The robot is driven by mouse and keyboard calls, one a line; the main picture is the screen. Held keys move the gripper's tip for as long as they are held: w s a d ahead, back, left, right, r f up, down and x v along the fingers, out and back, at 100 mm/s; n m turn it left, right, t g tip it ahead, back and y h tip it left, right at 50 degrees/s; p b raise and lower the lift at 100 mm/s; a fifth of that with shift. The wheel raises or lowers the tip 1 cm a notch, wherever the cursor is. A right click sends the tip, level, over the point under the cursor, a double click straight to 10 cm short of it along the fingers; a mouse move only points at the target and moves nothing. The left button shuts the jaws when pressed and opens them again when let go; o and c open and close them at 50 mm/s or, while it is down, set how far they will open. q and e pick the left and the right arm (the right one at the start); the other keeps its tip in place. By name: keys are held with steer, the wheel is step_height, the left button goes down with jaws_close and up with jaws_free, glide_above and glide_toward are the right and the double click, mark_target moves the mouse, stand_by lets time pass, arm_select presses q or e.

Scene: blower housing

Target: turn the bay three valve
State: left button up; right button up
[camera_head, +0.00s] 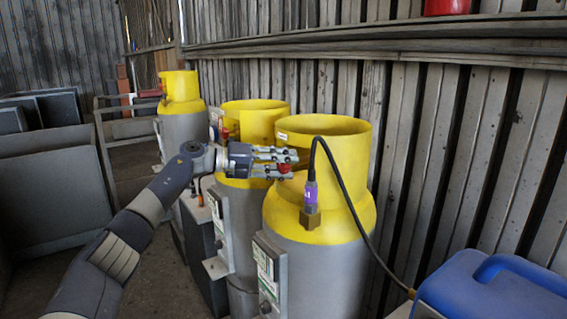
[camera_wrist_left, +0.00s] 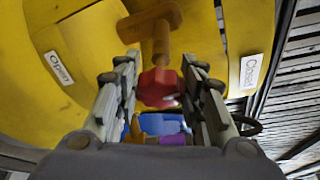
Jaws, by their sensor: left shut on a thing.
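A red valve knob (camera_wrist_left: 160,88) sits on an orange-brown T-shaped stem (camera_wrist_left: 158,35) by a yellow collar, between an "Open" label (camera_wrist_left: 58,68) and a "Closed" label (camera_wrist_left: 251,71). My left gripper (camera_wrist_left: 162,100) is shut on the red knob, with one finger on each side. In the head view my left gripper (camera_head: 280,162) reaches in from the left between the middle cylinder (camera_head: 255,120) and the front cylinder (camera_head: 345,265), and the red knob (camera_head: 285,169) shows at its fingertips. The fingers partly hide the knob there. I cannot read a bay number.
A purple connector (camera_head: 310,194) with a black hose stands on the front cylinder. A blue jug (camera_head: 490,290) is at lower right. A farther cylinder (camera_head: 180,95) stands at back left. A corrugated wall (camera_head: 450,140) runs close behind. Grey panels (camera_head: 55,170) stand at left.

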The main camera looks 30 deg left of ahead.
arm_select(q)
steer(key=shift+m+y, duration=0.3)
steer(key=shift+m, duration=0.4)
steer(key=shift+d+f, duration=0.1)
steer(key=o, duration=1.1)
steer(key=shift+s+a, duration=0.15)
steer(key=shift+a, duration=0.05)
steer(key=v, duration=1.1)
steer(key=shift+s+a+r, duration=0.15)
steer(key=shift+s+r, duration=0.05)
steer(key=shift+r, duration=0.05)
